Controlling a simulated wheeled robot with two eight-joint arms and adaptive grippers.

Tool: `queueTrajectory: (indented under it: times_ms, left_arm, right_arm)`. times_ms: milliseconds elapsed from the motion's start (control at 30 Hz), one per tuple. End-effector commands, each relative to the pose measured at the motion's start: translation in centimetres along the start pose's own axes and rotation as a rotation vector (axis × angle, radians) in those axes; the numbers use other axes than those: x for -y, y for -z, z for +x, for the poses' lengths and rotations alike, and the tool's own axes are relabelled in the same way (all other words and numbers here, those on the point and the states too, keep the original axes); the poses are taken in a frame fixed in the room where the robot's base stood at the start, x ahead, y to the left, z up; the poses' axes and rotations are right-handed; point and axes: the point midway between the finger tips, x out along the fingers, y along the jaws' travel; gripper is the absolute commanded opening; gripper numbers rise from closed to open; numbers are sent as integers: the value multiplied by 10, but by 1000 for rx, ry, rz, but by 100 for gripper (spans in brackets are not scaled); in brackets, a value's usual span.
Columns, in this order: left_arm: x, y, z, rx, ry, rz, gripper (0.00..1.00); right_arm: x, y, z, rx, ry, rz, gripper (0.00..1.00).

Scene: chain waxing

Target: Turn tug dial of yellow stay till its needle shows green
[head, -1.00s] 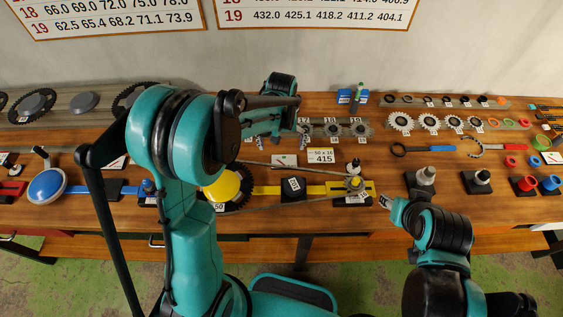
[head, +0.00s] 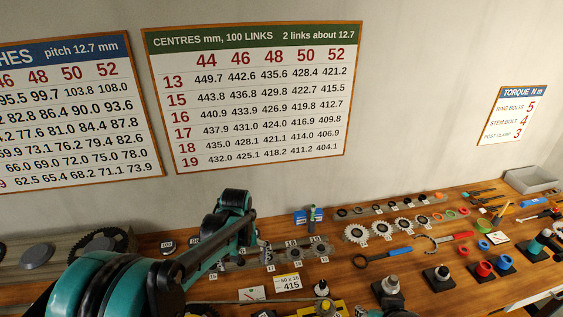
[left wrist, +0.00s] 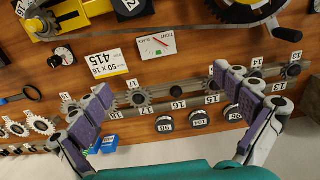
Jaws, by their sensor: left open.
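The yellow stay (left wrist: 85,12) shows at the top left of the left wrist view, and a bit of it (head: 333,310) at the bottom of the head view. A dark round knob with a white part (left wrist: 62,56), perhaps the tug dial, sits beside it. A white card (left wrist: 155,43) with red and green marks lies on the table; I cannot read a needle on it. My left gripper (left wrist: 165,100) is open and empty above the sprocket rail; it also shows in the head view (head: 241,260).
A rail (left wrist: 195,105) with small numbered sprockets lies under my left gripper. A large chainring with a yellow centre (left wrist: 250,10) is at the top right there. A 415 card (head: 287,282) lies near the stay. Toothed sprockets (head: 404,226) and coloured cups stand further right.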

Motion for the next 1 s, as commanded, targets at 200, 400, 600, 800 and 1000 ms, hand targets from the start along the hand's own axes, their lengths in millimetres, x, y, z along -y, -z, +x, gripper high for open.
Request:
queueTrajectory:
  times_ms: [200, 400, 600, 800, 1000]
  left_arm:
    - [8, -17, 2, -60, -19, 28, 100]
    - [28, -60, 11, -213, -57, 98, 100]
    - [48, -106, 37, -382, -81, 172, 100]
    - [63, -144, 75, -529, -88, 235, 100]
    - [70, -159, 94, -606, -87, 266, 100]
  right_arm:
    - [0, -16, 22, 0, 0, 0, 40]
    - [0, -47, 65, 0, 0, 0, 40]
    - [0, -76, 106, 0, 0, 0, 40]
    - [0, -99, 138, 0, 0, 0, 40]
    - [0, -108, 151, 0, 0, 0, 43]
